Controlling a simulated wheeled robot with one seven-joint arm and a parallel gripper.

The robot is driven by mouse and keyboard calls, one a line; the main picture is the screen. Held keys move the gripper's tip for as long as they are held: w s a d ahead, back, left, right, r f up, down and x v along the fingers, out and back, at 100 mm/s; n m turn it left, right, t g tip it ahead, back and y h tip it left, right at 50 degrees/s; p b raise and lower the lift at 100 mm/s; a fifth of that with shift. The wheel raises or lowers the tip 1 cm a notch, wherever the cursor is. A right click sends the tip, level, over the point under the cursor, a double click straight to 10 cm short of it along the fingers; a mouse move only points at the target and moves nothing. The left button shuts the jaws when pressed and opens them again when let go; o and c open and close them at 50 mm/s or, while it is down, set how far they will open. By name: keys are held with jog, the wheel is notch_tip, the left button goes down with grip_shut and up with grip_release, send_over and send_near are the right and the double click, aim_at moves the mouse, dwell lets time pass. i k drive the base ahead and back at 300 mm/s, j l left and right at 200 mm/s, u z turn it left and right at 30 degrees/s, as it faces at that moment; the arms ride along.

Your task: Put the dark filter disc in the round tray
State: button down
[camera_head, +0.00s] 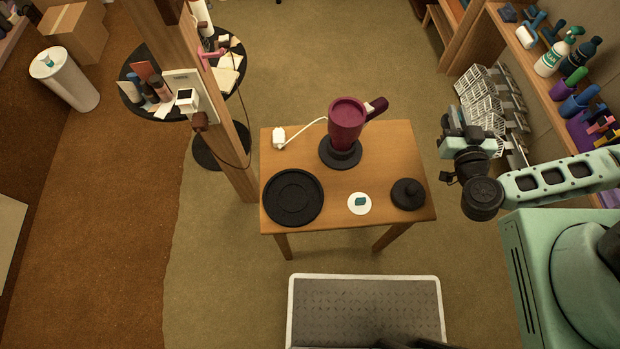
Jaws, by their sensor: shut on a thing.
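The round tray (293,220) is black and shallow with a raised rim. It lies flat at the left front of the small wooden table (395,143), and it looks empty. My gripper (456,145) is beyond the table's right edge, well apart from the tray. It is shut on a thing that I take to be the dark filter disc. Dark parts of my wrist and hand crowd that spot, so the disc's outline cannot be made out.
A maroon jug (346,122) stands on a black base at the table's back. A black knobbed lid (407,195) and a white disc (351,209) with a teal piece lie at the front. A wooden post (218,110) rises left of the table. Shelves with bottles (553,58) line the right.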

aim_at(293, 196)
jog(key=j+z, duration=0.2)
jog(key=j, duration=0.3)
jog(key=k+j+z, duration=0.2)
jog(key=j, duration=0.25)
jog(key=j+z, duration=0.2)
jog(key=j, duration=0.3)
jog(key=k+j+z, duration=0.2)
jog(key=j, duration=0.25)
jog(key=k+j+z, duration=0.2)
jog(key=j, duration=0.25)
jog(key=k+j+z, duration=0.2)
jog(key=j, duration=0.25)
jog(key=k+j+z, duration=0.2)
jog(key=j, duration=0.15)
jog(key=k+j+z, duration=0.2)
jog(key=j, duration=0.15)
